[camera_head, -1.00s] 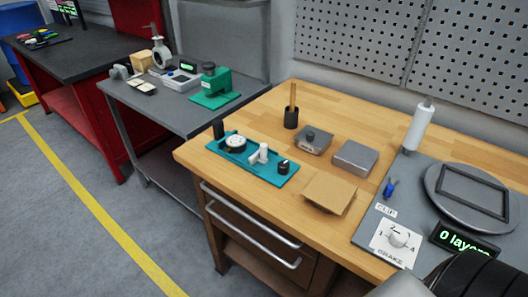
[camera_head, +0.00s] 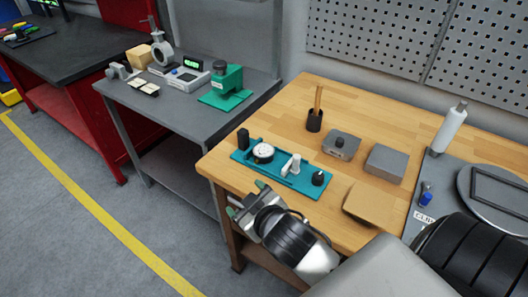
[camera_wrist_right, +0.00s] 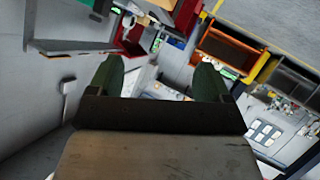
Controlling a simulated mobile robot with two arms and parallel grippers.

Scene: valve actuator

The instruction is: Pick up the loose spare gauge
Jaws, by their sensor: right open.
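A round gauge with a white face (camera_head: 263,152) sits near the left end of a teal tray (camera_head: 312,190) on the wooden workbench. My right gripper (camera_head: 246,198) is open and empty. It is in front of the tray's near edge at the bench's front left, apart from the gauge. In the right wrist view my two green fingertips (camera_wrist_right: 158,80) are spread wide with nothing between them. The gauge cannot be made out in that view. My left gripper is not in view.
The tray also holds a black block (camera_head: 243,139), a white fitting (camera_head: 291,165) and a black knob (camera_head: 318,178). A cardboard-coloured piece (camera_head: 370,205) and grey boxes (camera_head: 385,163) stand to the right. A green press (camera_head: 226,85) stands on the grey table.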

